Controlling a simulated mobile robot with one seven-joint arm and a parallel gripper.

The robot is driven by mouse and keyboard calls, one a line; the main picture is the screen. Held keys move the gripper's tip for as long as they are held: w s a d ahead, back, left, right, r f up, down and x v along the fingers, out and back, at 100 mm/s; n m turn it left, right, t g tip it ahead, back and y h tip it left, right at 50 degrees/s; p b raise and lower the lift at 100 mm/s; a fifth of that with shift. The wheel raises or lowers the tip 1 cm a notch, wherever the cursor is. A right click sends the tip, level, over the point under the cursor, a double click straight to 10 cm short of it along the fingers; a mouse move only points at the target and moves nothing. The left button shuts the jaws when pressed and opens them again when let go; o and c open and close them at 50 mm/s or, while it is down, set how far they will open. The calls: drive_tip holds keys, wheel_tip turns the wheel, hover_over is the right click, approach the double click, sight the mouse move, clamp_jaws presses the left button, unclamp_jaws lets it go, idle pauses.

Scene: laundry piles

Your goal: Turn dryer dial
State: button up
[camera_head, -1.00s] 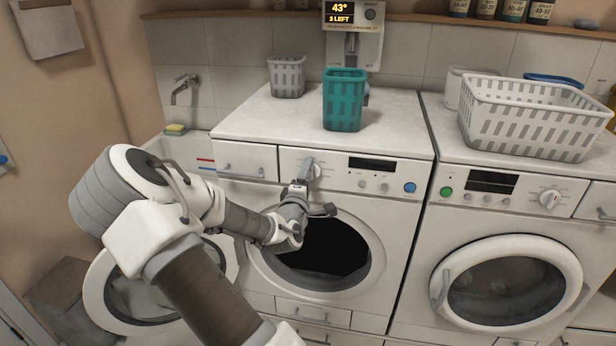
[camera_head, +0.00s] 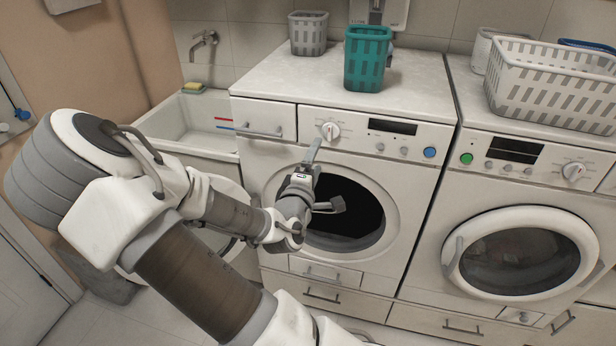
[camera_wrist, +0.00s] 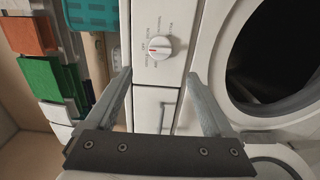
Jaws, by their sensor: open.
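The left machine (camera_head: 415,185) has a round white dial (camera_head: 331,131) on its panel. The dial also shows in the wrist view (camera_wrist: 160,48), with a red mark on its face. My gripper (camera_head: 328,172) is open and empty, in front of the left machine. In the wrist view the fingers of my gripper (camera_wrist: 158,76) are spread wide, with the dial beyond the gap between them and not touched. The right machine (camera_head: 430,262) has its own white dial (camera_head: 573,172). I cannot tell from labels which machine is the dryer.
The left machine's round opening (camera_head: 365,222) is uncovered, and its door hangs open behind my arm. A teal basket (camera_head: 367,60) and a grey basket (camera_head: 308,35) stand on top. A white basket (camera_head: 555,85) sits on the right machine. A sink (camera_head: 185,125) is at left.

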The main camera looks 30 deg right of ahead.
drive_tip(key=p+v, duration=0.6)
drive_tip(key=p, duration=0.3)
drive_tip(key=shift+s+a, duration=0.2)
idle(0.4)
